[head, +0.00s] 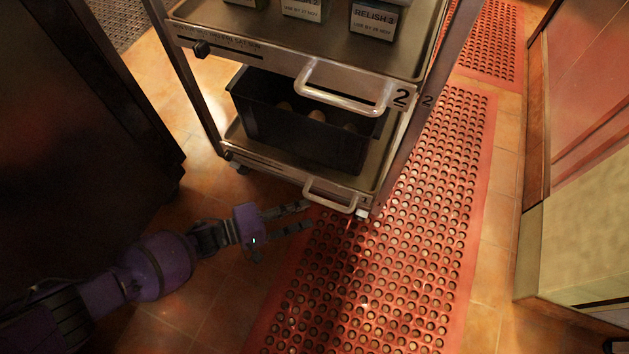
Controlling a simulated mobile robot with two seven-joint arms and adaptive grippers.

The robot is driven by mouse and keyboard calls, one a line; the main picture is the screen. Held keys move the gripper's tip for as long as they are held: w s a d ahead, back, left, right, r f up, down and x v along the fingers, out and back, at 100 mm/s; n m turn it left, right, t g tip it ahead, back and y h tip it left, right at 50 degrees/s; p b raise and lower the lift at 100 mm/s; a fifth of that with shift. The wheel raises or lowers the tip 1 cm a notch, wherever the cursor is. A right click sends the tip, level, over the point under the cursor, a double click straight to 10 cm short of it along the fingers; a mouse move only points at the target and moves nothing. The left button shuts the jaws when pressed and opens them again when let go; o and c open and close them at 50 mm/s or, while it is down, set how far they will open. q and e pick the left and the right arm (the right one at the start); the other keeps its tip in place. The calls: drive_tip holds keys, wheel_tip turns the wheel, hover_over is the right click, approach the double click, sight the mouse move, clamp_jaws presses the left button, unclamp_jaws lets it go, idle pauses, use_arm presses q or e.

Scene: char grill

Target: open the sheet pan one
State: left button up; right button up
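Sheet pan one (262,160) is the lowest pan in the metal rack. It sits in the rack, with a pale loop handle (330,195) on its front edge. A dark bin (300,140) holding several roundish items stands on it and hides most of its surface. My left gripper (310,215) is open and empty, its two fingers pointing right. In the picture the fingertips lie just below the handle's left part; I cannot tell whether they touch it.
Sheet pan two (290,62), with its own handle (340,88) and labelled containers (372,20), is above. A red perforated mat (390,260) covers the floor in front and to the right. A dark cabinet (80,110) stands left, another cabinet (575,240) right.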

sight(321, 203)
use_arm(q)
drive_tip(key=b+x, duration=0.1)
drive_tip(key=x, duration=0.2)
drive_tip(key=b+x, duration=0.1)
drive_tip(key=x, duration=0.2)
drive_tip(key=shift+w+d+r, duration=0.15)
drive_tip(key=shift+w+d, duration=0.1)
drive_tip(key=shift+d, duration=0.1)
drive_tip(key=shift+w+d, duration=0.25)
drive_tip(key=shift+d, duration=0.15)
drive_tip(key=shift+c, duration=0.2)
clamp_jaws()
drive_tip(key=shift+a, duration=0.1)
